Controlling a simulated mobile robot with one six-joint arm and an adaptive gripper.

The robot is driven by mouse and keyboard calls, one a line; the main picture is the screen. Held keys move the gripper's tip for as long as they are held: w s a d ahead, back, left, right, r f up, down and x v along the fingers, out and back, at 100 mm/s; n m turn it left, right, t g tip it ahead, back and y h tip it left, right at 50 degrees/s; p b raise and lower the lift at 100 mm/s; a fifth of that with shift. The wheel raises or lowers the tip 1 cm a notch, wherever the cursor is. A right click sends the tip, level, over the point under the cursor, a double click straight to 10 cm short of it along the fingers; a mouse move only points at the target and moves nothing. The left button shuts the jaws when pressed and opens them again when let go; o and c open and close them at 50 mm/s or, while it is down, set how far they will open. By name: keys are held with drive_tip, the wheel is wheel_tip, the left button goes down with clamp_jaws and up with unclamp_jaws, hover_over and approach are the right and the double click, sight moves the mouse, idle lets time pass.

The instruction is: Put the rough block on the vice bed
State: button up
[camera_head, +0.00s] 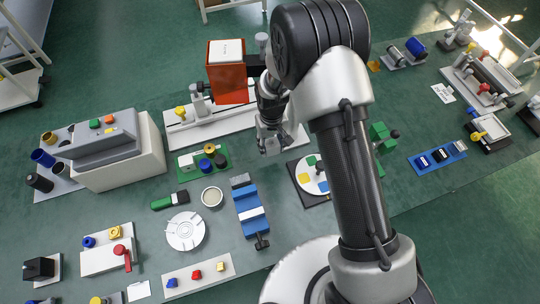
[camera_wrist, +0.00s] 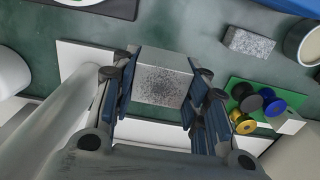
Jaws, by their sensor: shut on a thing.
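A grey speckled block (camera_wrist: 162,80), which looks like the rough block, is held between the two fingers of my gripper (camera_wrist: 158,88) in the wrist view. In the head view my gripper (camera_head: 271,143) is over the bench, right of the green spool tray, and the block is partly hidden by the fingers. The blue vice (camera_head: 247,202) lies nearer to my base, with a pale strip (camera_head: 252,213) across it and a dark handle at its near end. In the wrist view only an edge of the vice (camera_wrist: 293,5) shows at the top.
Another grey speckled block (camera_head: 241,181) lies by the vice's far end; it also shows in the wrist view (camera_wrist: 249,42). A green tray (camera_head: 185,175) with spools and a round dish (camera_head: 212,196) are left. A black board with a white disc (camera_head: 308,178) is right.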

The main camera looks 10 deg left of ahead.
sight(271, 142)
wheel_tip(271, 142, down, 7)
drive_tip(key=shift+w+f+b, duration=0.1)
drive_tip(key=shift+f+b, duration=0.1)
drive_tip(key=shift+b, duration=0.45)
drive_tip(key=shift+f, duration=0.1)
drive_tip(key=o, duration=0.7)
drive_tip(key=shift+f, duration=0.15)
drive_tip(key=shift+c, duration=0.2)
drive_tip(key=o, duration=0.5)
drive_tip(key=shift+c, duration=0.2)
wheel_tip(271, 142, up, 12)
drive_tip(key=p, duration=0.2)
drive_tip(key=shift+r+p, duration=0.25)
drive_tip(key=shift+p, duration=0.15)
drive_tip(key=shift+r, duration=0.1)
